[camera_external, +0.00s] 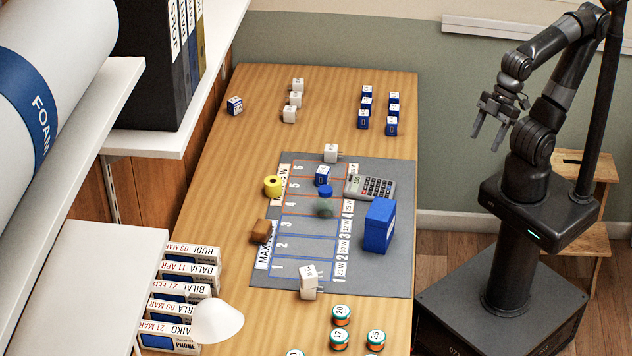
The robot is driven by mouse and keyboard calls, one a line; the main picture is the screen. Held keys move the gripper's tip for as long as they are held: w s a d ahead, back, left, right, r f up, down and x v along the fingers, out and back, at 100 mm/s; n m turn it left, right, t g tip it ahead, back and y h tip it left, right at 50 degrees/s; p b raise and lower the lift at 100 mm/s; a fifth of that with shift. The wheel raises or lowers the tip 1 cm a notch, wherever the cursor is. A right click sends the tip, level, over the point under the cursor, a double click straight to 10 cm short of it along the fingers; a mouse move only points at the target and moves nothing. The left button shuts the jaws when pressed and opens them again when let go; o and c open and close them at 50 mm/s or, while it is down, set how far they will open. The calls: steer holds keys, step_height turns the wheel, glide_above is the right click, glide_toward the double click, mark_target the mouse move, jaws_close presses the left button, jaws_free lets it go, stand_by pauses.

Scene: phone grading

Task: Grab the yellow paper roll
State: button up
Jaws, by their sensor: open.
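The yellow paper roll (273,186) is small, with a dark hole in its top. It sits at the left edge of the grey mat (400,275) on the wooden table, beside the row numbered 5. My gripper (484,133) is open and empty. It hangs in the air to the right of the table, well apart from the roll, with its fingers pointing down.
More blue and white cubes are at the back. Several round tins (340,315) stand in front. Shelves border the left side.

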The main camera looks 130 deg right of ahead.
stand_by(0.3)
steer(key=o, duration=0.3)
